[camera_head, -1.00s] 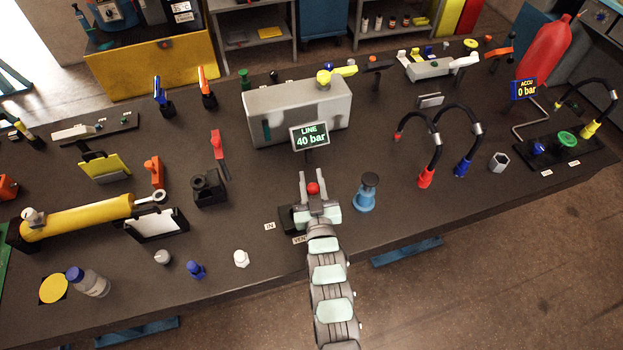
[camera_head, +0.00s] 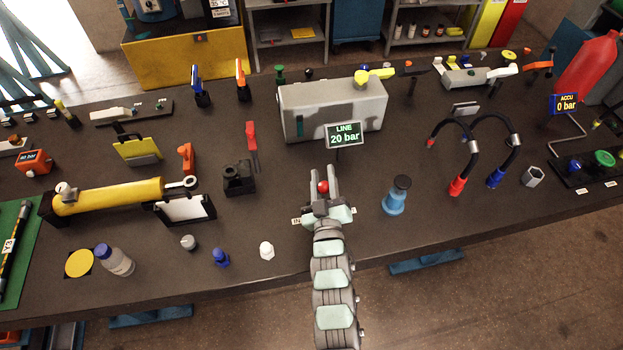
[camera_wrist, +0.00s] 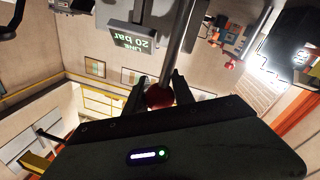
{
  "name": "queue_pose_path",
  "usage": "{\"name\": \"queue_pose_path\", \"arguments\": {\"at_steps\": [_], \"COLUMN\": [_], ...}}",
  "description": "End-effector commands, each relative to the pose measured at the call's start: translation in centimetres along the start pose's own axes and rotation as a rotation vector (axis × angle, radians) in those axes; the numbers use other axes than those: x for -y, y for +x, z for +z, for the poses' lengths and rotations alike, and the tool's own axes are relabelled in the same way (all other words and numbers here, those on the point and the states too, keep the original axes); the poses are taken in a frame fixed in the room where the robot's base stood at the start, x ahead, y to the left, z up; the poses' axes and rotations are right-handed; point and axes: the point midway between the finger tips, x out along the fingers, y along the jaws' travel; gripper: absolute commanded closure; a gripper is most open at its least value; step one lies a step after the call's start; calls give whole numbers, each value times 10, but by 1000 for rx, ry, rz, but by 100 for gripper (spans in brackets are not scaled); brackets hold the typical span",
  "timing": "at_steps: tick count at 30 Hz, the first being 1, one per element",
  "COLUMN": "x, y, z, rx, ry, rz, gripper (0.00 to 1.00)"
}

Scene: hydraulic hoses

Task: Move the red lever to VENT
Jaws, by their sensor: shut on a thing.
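The red lever's round knob (camera_head: 323,186) shows between the fingers of my gripper (camera_head: 323,178) at the front middle of the bench. In the wrist view the red knob (camera_wrist: 159,96) sits between my two dark fingers, with a grey rod running up from it. My gripper is shut on it. The valve body and most of the IN and VENT labels are hidden behind my gripper, so the lever's position against VENT cannot be read. The LINE display (camera_head: 344,135) behind it reads 20 bar.
A white knob (camera_head: 266,250) and a blue one (camera_head: 221,258) stand to the front left. The grey tank (camera_head: 335,105) is behind the display. Hoses with red and blue ends (camera_head: 457,185) are further right.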

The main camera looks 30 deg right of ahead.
Motion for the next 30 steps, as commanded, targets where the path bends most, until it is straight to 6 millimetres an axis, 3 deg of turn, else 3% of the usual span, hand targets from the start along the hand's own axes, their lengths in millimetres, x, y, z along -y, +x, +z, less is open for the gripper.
{"name": "queue_pose_path", "arguments": {"at_steps": [6, 7, 14, 23, 30], "x": [1, 2, 1, 1, 2], "y": [0, 0, 0, -2, -27], "z": [2, 2, 1, 1, 3], "rx": [4, 4, 3, 3, 5], "ry": [2, 2, 2, 2, 1], "rz": [-3, -3, -3, -2, -3], "gripper": [100, 68, 50, 48, 48]}}
